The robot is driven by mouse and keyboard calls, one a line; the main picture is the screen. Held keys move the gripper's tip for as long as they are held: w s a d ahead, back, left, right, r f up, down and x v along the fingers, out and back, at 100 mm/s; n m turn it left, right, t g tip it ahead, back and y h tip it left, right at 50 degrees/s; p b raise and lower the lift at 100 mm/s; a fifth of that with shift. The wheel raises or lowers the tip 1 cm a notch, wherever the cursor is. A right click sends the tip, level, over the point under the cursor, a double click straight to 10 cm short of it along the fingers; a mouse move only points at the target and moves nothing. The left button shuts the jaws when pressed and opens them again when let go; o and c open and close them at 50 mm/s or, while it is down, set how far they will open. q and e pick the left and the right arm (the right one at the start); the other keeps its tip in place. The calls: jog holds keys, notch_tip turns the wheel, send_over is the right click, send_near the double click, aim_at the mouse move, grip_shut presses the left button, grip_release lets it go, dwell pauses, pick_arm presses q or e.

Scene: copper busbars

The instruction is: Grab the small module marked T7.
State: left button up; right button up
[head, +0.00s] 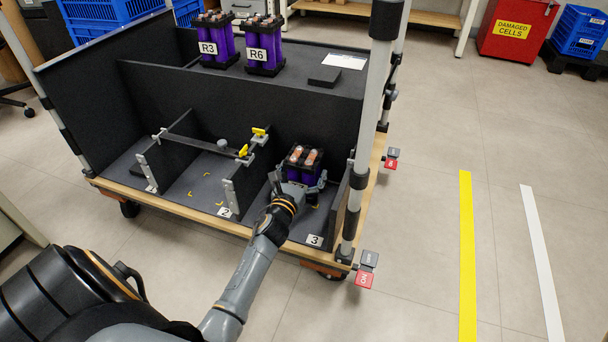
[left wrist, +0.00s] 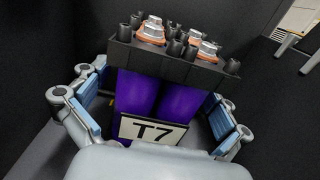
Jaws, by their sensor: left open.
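The module marked T7 (left wrist: 152,132) has purple cells, a black top cap and copper-coloured terminals with bolts. In the head view it stands upright in compartment 3 of the cart (head: 303,160), partly covered by my gripper. My left gripper (head: 298,188) reaches into that compartment from the front. In the left wrist view its open fingers (left wrist: 160,105) stand on either side of the module's purple body, with gaps visible. The T7 label faces the palm. The lower part of the module is hidden by the gripper. My right gripper is not in view.
Dark divider walls (head: 250,180) flank compartment 3, with yellow-handled latches (head: 260,132) to the left. A silver post (head: 362,150) stands at the right. Modules R3 (head: 213,40) and R6 (head: 264,50) stand on the upper shelf. Compartment 2 (head: 205,185) looks empty.

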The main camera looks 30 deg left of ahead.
pick_arm(q)
jog(key=shift+w+a, duration=0.1)
jog(key=shift+w, duration=0.15)
jog(key=c, duration=1.6)
jog(key=shift+r, duration=0.25)
jog(key=shift+c, duration=1.3)
